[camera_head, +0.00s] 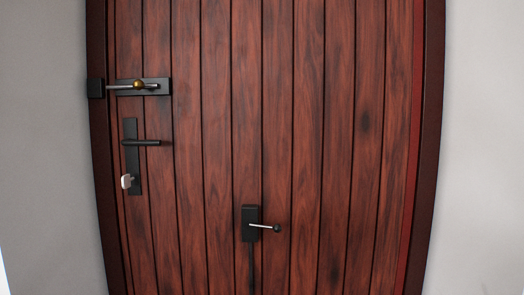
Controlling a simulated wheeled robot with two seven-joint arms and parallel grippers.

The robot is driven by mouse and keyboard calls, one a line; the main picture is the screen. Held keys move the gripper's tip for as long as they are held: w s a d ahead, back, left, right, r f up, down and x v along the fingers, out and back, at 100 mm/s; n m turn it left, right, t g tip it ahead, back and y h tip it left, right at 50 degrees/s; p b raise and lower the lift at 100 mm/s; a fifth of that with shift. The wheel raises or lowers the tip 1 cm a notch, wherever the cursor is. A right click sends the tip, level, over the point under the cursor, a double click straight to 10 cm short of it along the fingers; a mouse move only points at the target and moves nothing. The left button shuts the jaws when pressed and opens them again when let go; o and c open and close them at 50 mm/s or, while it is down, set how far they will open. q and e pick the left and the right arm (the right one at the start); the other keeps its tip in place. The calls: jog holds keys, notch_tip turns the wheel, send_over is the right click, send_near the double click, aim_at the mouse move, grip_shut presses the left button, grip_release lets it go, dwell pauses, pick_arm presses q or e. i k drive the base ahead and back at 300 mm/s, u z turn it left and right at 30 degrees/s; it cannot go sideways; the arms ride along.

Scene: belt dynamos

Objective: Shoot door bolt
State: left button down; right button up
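A dark wooden door (305,130) fills the middle of the head view and stands closed in its frame. A door bolt (158,87) is mounted at its upper left. It has a black plate, a silver rod and a round brass knob (137,85). The rod reaches left to a black catch block (96,88) on the frame; I cannot tell whether its tip is inside the block. Neither of my grippers shows in this view.
Below the bolt is a black lever handle (142,142) with a key (127,181) under it. A black box with a silver lever (264,227) sits lower at the door's middle. Grey walls (480,150) flank the frame.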

aim_at(138, 84)
jog(key=k, duration=0.5)
jog(key=u, duration=0.95)
jog(key=i, duration=0.95)
jog(key=z, duration=1.6)
